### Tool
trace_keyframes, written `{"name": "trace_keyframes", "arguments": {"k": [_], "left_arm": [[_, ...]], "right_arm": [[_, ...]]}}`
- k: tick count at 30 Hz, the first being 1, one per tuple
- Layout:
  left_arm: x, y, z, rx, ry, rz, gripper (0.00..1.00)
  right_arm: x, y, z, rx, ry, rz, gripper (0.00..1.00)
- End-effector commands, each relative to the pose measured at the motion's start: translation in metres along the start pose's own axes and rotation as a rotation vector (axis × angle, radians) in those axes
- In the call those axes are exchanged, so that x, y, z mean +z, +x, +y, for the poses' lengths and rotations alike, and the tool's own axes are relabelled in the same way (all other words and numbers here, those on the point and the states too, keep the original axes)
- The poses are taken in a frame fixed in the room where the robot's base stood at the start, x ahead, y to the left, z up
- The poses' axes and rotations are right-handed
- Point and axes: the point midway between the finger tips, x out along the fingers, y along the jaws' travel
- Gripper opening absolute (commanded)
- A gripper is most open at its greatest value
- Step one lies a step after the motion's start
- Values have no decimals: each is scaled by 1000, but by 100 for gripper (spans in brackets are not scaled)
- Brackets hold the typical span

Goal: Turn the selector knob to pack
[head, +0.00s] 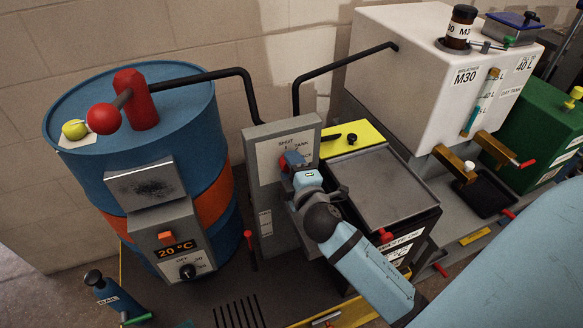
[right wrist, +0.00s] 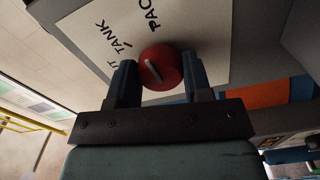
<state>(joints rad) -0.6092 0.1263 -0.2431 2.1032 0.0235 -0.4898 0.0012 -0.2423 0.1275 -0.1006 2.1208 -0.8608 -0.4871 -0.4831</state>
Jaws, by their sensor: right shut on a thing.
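The selector knob (right wrist: 161,67) is round and red with a white pointer line. The pointer line slants toward the upper left in the wrist view, roughly to the "TANK" side. My right gripper (right wrist: 160,80) is shut on the knob, one finger on each side. In the head view my right gripper (head: 293,160) covers most of the knob on the grey selector panel (head: 268,185). My left gripper is not in view.
A blue drum (head: 90,170) with a red-handled fitting stands left of the panel. Black pipes (head: 240,72) run above the panel. A flat grey tray (head: 375,180) lies right of it, and a white tank (head: 415,45) stands behind.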

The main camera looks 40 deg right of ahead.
Motion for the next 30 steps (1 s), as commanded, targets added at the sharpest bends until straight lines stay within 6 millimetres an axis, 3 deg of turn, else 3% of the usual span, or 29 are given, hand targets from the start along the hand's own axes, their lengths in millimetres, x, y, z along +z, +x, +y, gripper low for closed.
{"name": "trace_keyframes", "arguments": {"k": [12,29,30], "left_arm": [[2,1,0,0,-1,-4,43],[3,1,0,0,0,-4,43],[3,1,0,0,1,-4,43]], "right_arm": [[0,0,0,1,201,-1,22],[0,0,0,1,233,0,22],[0,0,0,1,233,0,48]]}}
